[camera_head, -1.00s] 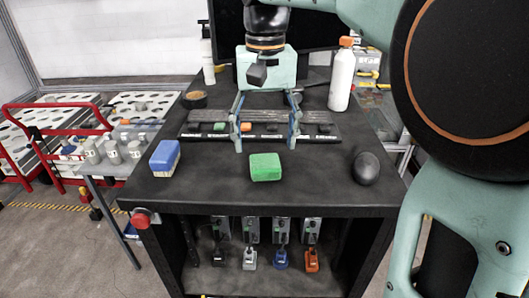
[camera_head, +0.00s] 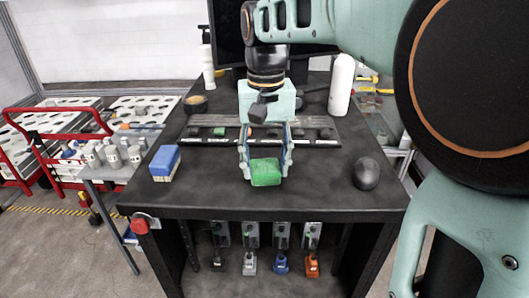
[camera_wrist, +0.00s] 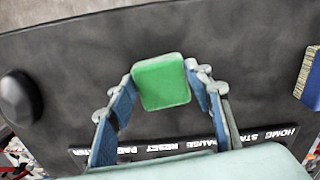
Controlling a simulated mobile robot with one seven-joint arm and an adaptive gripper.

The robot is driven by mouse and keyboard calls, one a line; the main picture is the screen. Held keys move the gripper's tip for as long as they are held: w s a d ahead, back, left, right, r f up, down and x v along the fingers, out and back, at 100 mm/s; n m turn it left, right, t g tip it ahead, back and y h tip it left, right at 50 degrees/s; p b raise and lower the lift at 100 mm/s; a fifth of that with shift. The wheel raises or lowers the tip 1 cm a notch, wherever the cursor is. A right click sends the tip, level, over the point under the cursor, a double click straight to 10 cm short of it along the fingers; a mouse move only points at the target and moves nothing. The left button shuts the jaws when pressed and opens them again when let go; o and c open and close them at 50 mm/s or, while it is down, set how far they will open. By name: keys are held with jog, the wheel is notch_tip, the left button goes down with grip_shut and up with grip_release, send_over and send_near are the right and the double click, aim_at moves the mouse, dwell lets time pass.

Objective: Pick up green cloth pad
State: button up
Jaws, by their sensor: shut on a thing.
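The green cloth pad (camera_head: 266,173) is a small block near the front middle of the dark table. My gripper (camera_head: 266,172) is shut on it, with one finger at its left side and one at its right. In the wrist view the green pad (camera_wrist: 162,82) sits between the two fingertips (camera_wrist: 165,80). I cannot tell for sure whether the pad is clear of the tabletop.
A blue block (camera_head: 164,163) lies to the left and a dark round object (camera_head: 366,173) to the right on the table (camera_head: 215,191). A panel (camera_head: 200,137) with buttons lies behind my gripper. A white bottle (camera_head: 341,86) stands at the back right.

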aim_at(265, 168)
jog(key=shift+r, duration=0.15)
jog(key=shift+c, duration=0.5)
jog(key=shift+r, duration=0.2)
notch_tip(265, 168, up, 2)
jog(key=shift+r, duration=0.2)
jog(key=s+d+r, duration=0.2)
jog(key=d+r, duration=0.8)
jog(key=d, duration=0.4)
